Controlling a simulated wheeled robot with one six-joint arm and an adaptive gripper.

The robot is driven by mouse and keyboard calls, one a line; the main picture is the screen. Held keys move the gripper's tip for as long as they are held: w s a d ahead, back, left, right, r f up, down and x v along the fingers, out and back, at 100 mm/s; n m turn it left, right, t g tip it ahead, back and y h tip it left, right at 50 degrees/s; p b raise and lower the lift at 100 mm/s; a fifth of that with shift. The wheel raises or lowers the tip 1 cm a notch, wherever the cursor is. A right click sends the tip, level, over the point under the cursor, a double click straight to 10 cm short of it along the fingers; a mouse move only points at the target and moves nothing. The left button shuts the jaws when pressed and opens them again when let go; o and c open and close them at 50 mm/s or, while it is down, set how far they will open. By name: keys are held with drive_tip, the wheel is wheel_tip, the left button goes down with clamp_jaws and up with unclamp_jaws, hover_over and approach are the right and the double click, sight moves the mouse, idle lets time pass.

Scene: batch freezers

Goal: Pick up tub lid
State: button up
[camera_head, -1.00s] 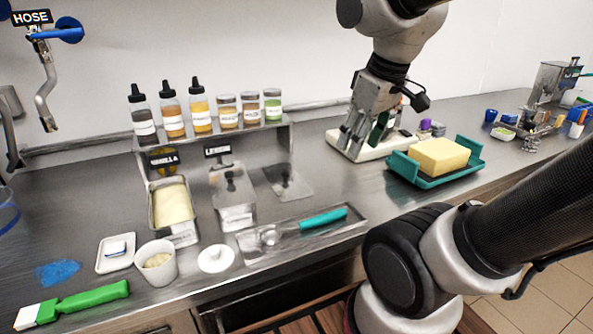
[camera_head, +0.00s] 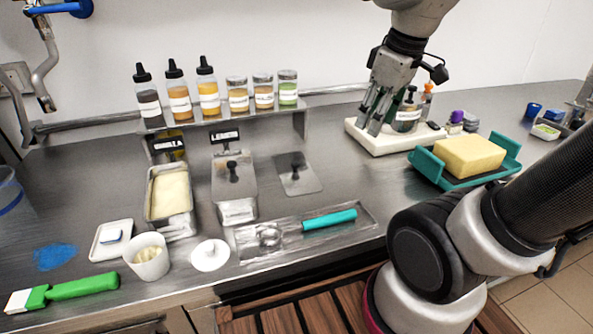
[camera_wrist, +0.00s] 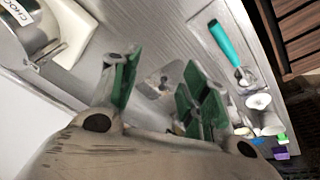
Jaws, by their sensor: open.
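The tub lid is a white round disc with a small knob; in the head view it lies flat on the steel counter at the front (camera_head: 210,255). The white tub (camera_head: 148,261) stands open just left of it, with pale contents. The lid also shows in the wrist view (camera_wrist: 258,101), small and far off to the right. My gripper (camera_head: 378,120) is open and empty, far to the right of and behind the lid, by the white board. Its green-padded fingers spread apart in the wrist view (camera_wrist: 165,75).
A steel tray (camera_head: 345,232) with a teal-handled scoop lies right of the lid. A metal lid (camera_head: 310,183) with a black knob lies behind it. Steel pans, a bottle shelf, a green-handled brush (camera_head: 85,287) and a teal tray (camera_head: 430,166) surround the counter.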

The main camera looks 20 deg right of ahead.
drive_tip(key=w+n, duration=0.1)
drive_tip(key=w, duration=0.1)
drive_tip(key=n+g, duration=0.3)
drive_tip(key=n, duration=1.1)
hover_over(295, 163)
drive_tip(key=f, duration=1)
drive_tip(key=shift+s+a+f, duration=0.15)
drive_tip(key=shift+s+f, duration=0.05)
drive_tip(key=shift+w+a+f+n, duration=0.1)
drive_tip(key=shift+a+f+n, duration=0.05)
drive_tip(key=shift+f+n, duration=0.2)
drive_tip(key=f, duration=0.7)
drive_tip(key=shift+w+d+f, duration=0.15)
drive_tip(key=shift+d+f, duration=0.1)
drive_tip(key=shift+d, duration=0.1)
clamp_jaws()
